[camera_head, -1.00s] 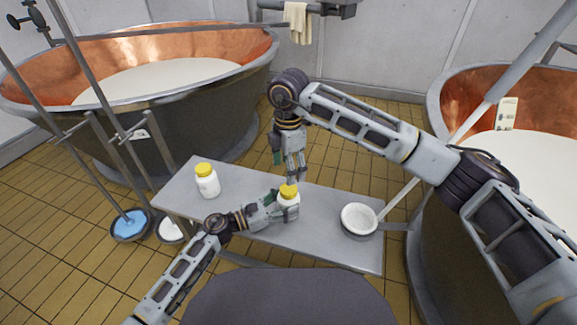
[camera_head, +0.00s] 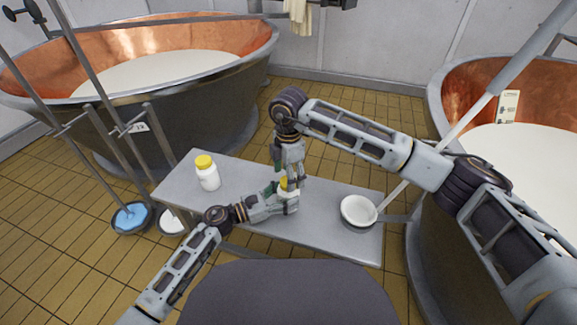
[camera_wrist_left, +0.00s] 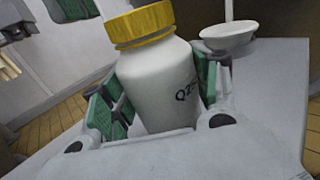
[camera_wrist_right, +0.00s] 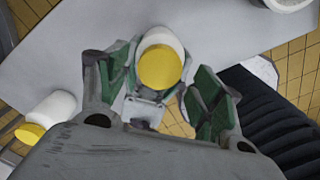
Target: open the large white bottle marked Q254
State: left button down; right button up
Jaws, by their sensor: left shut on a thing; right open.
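The large white bottle (camera_wrist_left: 165,85) has a yellow cap (camera_wrist_left: 140,23) and a label reading "Q2…", the rest hidden by a finger. My left gripper (camera_head: 288,203) is shut on its body, with green pads on both sides in the left wrist view. The bottle is upright at the table, mostly hidden in the head view. My right gripper (camera_head: 291,183) points down over it, open. In the right wrist view the cap (camera_wrist_right: 160,66) lies between the open fingers, nearer the left-hand finger. I cannot tell whether that finger touches it.
A second white bottle (camera_head: 208,178) with a yellow cap stands at the left of the grey table (camera_head: 325,207). A white bowl (camera_head: 359,211) sits at the right end. Copper vats (camera_head: 150,75) stand left and right. Blue and white buckets (camera_head: 131,217) are on the floor.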

jog(key=shift+f, duration=0.95)
